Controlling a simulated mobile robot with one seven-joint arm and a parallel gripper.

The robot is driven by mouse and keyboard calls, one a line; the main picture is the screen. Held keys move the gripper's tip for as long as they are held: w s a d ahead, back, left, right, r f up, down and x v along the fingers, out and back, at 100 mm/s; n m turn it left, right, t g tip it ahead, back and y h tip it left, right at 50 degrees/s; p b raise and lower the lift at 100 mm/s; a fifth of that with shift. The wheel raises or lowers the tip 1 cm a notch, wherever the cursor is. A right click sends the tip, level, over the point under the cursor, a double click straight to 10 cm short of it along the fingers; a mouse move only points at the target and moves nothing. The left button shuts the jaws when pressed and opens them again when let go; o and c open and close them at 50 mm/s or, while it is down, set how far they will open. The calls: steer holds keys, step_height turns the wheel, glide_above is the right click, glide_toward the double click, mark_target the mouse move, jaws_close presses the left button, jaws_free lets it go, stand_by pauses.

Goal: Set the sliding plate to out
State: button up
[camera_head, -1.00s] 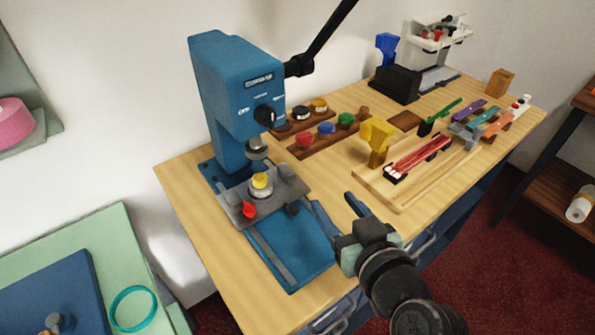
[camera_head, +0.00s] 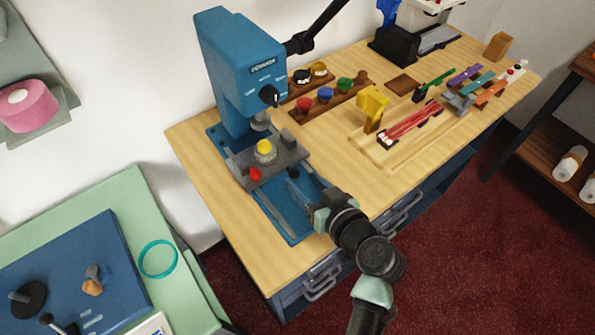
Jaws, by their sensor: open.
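The blue press (camera_head: 240,75) stands at the left end of the wooden counter. Its grey sliding plate (camera_head: 290,154) sits at the rear part of the blue base (camera_head: 273,217), below the press head. A yellow-topped round piece (camera_head: 264,149) sits on the plate, and a red knob (camera_head: 254,174) and a dark knob (camera_head: 294,173) are at its front side. My gripper (camera_head: 298,188) is open and low over the base, close in front of the dark knob. I cannot tell whether it touches the knob. The arm partly hides the base's right side.
A rack of coloured knobs (camera_head: 336,110), a yellow block (camera_head: 372,103) and a wooden tray (camera_head: 378,158) lie to the right on the counter. A green table (camera_head: 140,205) stands at lower left. Drawer handles (camera_head: 322,283) stick out below the counter's front edge.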

mark_target(297, 176)
steer(key=shift+x, duration=1.9)
jaws_close()
